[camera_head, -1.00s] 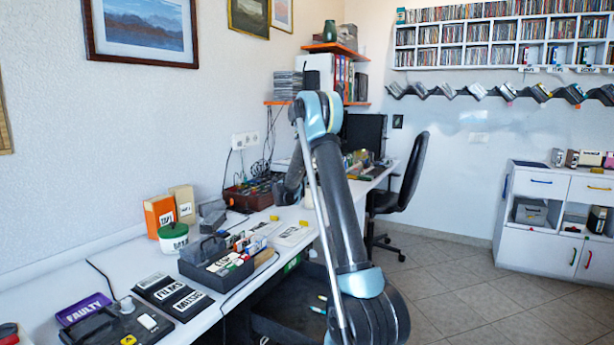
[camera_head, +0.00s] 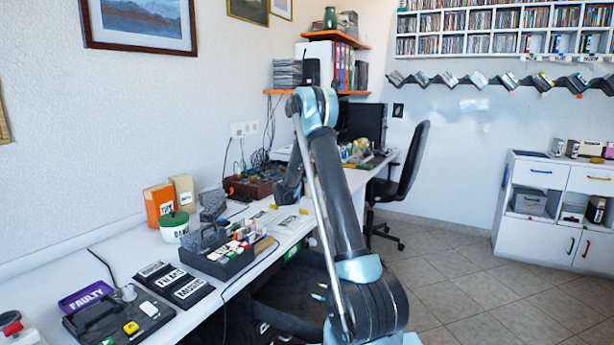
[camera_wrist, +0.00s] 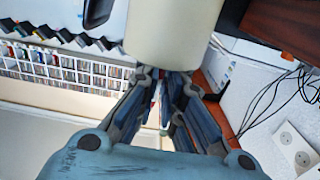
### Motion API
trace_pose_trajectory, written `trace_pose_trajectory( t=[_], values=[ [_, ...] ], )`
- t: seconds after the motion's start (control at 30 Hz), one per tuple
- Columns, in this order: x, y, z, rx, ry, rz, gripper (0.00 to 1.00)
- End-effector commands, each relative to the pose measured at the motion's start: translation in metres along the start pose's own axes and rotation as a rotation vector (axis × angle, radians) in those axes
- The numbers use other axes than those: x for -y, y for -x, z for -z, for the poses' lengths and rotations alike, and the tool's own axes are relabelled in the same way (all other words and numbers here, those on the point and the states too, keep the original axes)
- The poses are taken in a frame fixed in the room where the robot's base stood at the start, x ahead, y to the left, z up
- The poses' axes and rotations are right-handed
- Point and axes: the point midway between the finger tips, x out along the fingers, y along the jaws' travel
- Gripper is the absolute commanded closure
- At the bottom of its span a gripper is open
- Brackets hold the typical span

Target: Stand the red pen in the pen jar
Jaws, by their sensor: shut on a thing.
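My gripper (camera_wrist: 165,100) shows in the wrist view, its fingers closed together around a thin thing. Only a narrow reddish and white sliver shows between them, which looks like the red pen (camera_wrist: 154,95); most of it is hidden. In the head view my arm hides the fingertips, the pen and the jar.
The long white desk (camera_head: 215,310) runs along the left wall. On it are a dark organiser tray (camera_head: 232,270), a green-lidded tub (camera_head: 174,228), an orange box (camera_head: 158,204) and a dark red box with cables (camera_head: 247,188). A black chair (camera_head: 408,180) stands right of it.

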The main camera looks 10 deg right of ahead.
Motion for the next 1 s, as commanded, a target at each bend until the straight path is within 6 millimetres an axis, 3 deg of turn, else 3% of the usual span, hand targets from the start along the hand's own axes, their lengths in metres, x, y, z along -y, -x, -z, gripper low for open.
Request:
trace_pose_trajectory(
  t=[0.13,0.2,0.27,0.67,0.83,1.0],
  values=[
    [0.000,0.000,0.000,0.000,0.000,0.000,1.00],
    [0.000,0.000,0.000,0.000,0.000,0.000,0.80],
    [0.000,0.000,0.000,0.000,0.000,0.000,0.68],
    [0.001,0.004,0.000,0.000,0.000,0.001,0.68],
    [0.002,0.023,0.000,0.001,0.000,0.002,0.68],
    [0.002,0.056,-0.001,0.001,0.000,0.003,0.68]
  ],
)
